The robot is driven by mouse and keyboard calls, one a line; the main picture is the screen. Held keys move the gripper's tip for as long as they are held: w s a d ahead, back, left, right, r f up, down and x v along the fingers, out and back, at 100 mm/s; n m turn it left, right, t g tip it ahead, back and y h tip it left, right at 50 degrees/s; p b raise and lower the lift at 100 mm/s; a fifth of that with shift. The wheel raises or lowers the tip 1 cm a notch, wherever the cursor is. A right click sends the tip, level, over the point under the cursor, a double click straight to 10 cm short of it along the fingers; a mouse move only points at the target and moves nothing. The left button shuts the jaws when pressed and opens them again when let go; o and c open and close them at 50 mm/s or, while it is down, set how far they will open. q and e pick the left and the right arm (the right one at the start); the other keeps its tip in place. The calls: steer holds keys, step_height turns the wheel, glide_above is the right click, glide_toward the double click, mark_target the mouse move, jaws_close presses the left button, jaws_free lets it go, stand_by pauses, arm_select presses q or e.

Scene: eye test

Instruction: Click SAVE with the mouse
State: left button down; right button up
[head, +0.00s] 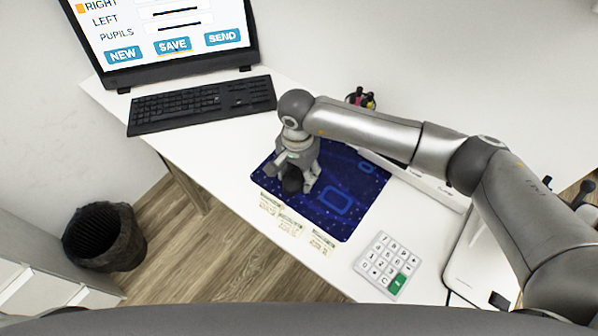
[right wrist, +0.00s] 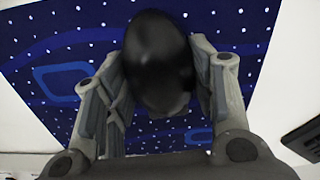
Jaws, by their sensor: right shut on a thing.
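The monitor (head: 165,72) shows RIGHT, LEFT and PUPILS rows above three blue buttons: NEW (head: 123,54), SAVE (head: 173,45) and SEND (head: 223,38). An orange line lies just under SAVE. The black mouse (head: 292,181) is on the dark blue mouse pad (head: 345,205), near its left side. My right gripper (head: 300,183) is over the pad and shut on the mouse. In the right wrist view the glossy black mouse (right wrist: 158,62) sits between the two grey fingers (right wrist: 160,95). My left gripper is not in view.
A black keyboard (head: 203,104) lies left of the pad, below the monitor. A white keypad (head: 388,264) with a green key is at the lower right. Small paper labels (head: 290,222) lie along the pad's front edge. A pen holder (head: 360,98) stands behind my arm. A black bin (head: 104,237) is on the floor.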

mark_target(298, 172)
steer(key=shift+w, duration=0.15)
steer(key=o, duration=1.1)
steer(key=shift+r, duration=0.1)
step_height(298, 172, up, 12)
steer(key=shift+f, duration=0.1)
